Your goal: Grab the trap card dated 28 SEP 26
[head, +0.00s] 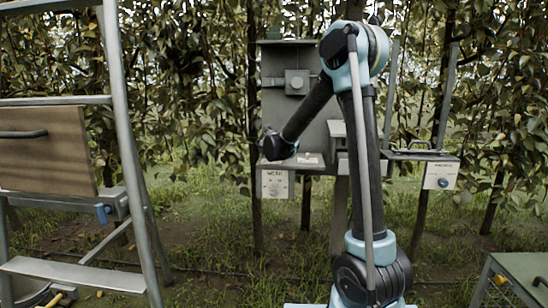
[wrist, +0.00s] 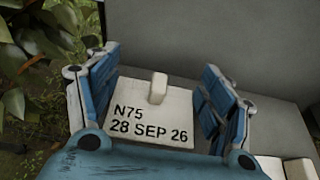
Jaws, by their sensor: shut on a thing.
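The trap card dated 28 SEP 26 (wrist: 150,122) is a white card with "N75" above the date and a small raised tab (wrist: 158,88). It shows in the wrist view, lying over a grey surface. My gripper (wrist: 158,75) has its two blue fingers on either side of the card and is shut on it. In the head view my gripper (head: 276,148) is at the left end of the grey station's shelf; the dated card cannot be made out there.
A second white piece (wrist: 299,168) lies at the lower right in the wrist view. The grey station (head: 290,55) has a labelled front panel (head: 275,184). A labelled box (head: 440,176) stands right. A ladder (head: 125,130) stands left, with a wooden panel (head: 45,150). Foliage fills the back.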

